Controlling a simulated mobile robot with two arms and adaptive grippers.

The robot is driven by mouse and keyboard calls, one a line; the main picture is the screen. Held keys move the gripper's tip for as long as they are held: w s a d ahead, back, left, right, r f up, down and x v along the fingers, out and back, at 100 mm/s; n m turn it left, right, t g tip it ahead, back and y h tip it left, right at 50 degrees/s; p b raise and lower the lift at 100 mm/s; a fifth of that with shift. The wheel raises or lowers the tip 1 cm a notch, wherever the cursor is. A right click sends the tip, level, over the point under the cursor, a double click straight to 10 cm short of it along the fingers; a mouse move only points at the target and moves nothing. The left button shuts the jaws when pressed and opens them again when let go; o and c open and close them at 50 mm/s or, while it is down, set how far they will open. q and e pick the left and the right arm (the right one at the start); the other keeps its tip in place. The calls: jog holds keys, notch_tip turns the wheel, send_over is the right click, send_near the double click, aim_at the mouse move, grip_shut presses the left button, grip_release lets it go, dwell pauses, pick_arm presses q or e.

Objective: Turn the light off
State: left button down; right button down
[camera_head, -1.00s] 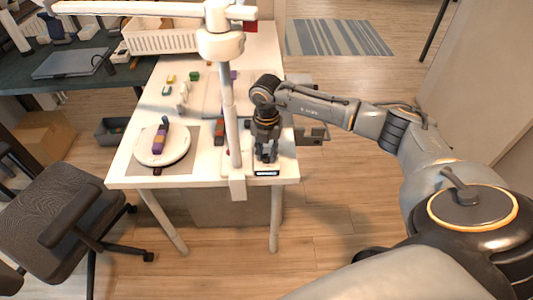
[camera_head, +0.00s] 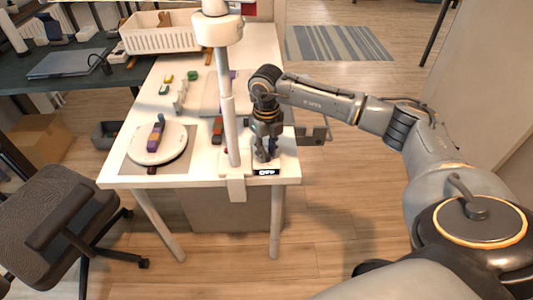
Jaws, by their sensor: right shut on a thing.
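A white lamp post (camera_head: 228,110) stands at the front of the white table (camera_head: 207,176), with a thick white joint (camera_head: 218,30) at its top. The lamp's upper part is cut off by the frame. A small dark display (camera_head: 266,172) sits at the table's front edge, right of the post. Its bright characters seem to read OFF. My right gripper (camera_head: 264,156) points down just behind the display and is shut on a small control there, mostly hidden by its fingers. My left gripper is out of view.
A round white plate (camera_head: 158,145) with coloured blocks lies on a grey mat left of the post. Several small blocks and a white basket (camera_head: 160,38) are farther back. An office chair (camera_head: 55,215) stands at the left.

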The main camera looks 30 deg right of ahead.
aim_at(267, 154)
jog(key=shift+n+b, duration=0.75)
jog(key=shift+n, duration=1.15)
jog(key=c, duration=1.1)
grip_release()
jog(key=shift+r, duration=0.1)
notch_tip(267, 154, up, 12)
jog(key=shift+f, duration=0.1)
